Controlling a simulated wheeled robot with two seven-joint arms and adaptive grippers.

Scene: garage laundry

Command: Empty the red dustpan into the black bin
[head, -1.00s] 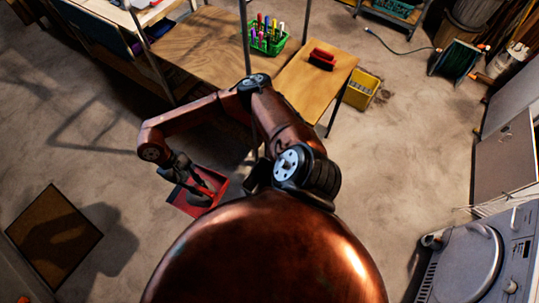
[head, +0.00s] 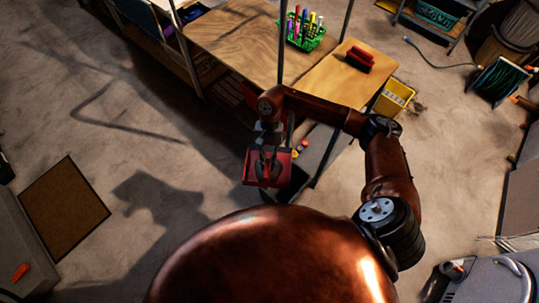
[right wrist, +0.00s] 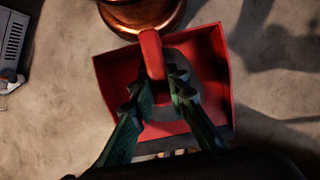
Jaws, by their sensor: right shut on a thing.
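My right gripper (head: 268,155) is shut on the handle of the red dustpan (head: 250,177) and holds it in front of the wooden table. In the right wrist view the gripper's two fingers (right wrist: 163,88) close on the handle of the dustpan (right wrist: 115,80). A pale grey patch shows inside the pan; I cannot tell what it is. A dark shape, seemingly the black bin (head: 294,188), shows just right of and below the pan in the head view. The pan and arm hide much of it. My left gripper is not in view.
The wooden table (head: 235,45) carries a green basket of pens (head: 305,32). A red and black brush (head: 360,59) lies on its lower right part. A yellow box (head: 394,97) stands beside it. A brown mat (head: 63,208) lies on open floor at left.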

